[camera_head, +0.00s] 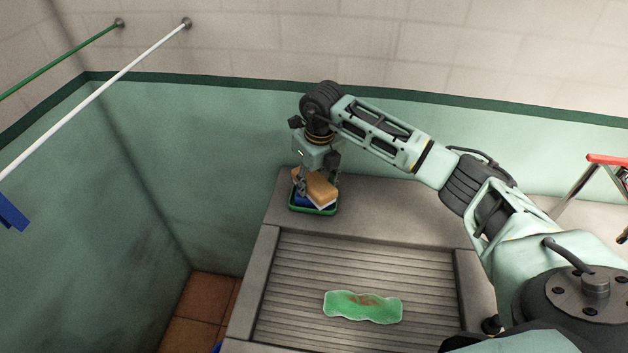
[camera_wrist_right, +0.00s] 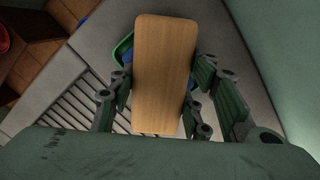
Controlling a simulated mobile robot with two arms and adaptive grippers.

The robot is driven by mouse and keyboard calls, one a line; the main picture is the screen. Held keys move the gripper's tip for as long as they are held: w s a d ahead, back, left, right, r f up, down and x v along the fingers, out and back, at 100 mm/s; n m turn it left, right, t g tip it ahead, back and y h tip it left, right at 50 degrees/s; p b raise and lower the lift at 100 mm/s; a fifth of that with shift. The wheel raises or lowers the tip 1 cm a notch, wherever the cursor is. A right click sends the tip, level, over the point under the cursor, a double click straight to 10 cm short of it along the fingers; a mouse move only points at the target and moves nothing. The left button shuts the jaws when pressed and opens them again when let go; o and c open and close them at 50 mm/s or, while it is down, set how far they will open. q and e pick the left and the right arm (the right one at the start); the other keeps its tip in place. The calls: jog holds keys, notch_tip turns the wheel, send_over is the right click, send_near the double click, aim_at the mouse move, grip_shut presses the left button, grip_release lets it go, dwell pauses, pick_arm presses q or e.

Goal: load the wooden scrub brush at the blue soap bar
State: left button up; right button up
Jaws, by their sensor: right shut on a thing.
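The wooden scrub brush (camera_head: 322,190) is in my right gripper (camera_head: 318,180), at the back left corner of the grey counter. In the right wrist view the brush's wooden back (camera_wrist_right: 163,75) fills the middle, with the fingers of my right gripper (camera_wrist_right: 165,100) shut on its two sides. A strip of its white bristles shows underneath in the head view. The blue soap bar (camera_head: 303,200) lies in a green dish (camera_head: 318,212) below the brush, mostly hidden by it. I cannot tell whether the bristles touch the soap. My left gripper is not in view.
A ribbed washboard surface (camera_head: 400,265) is set in the grey counter (camera_head: 400,216). A green cloth (camera_head: 363,306) with a brown stain lies on it. A white rail (camera_head: 95,100) and a green rail (camera_head: 60,60) stick out at the left. A red-handled thing (camera_head: 606,159) stands at the right.

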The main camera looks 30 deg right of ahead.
aim_at(314, 179)
jog(key=shift+r+p, duration=2.2)
jog(key=shift+r, duration=1.25)
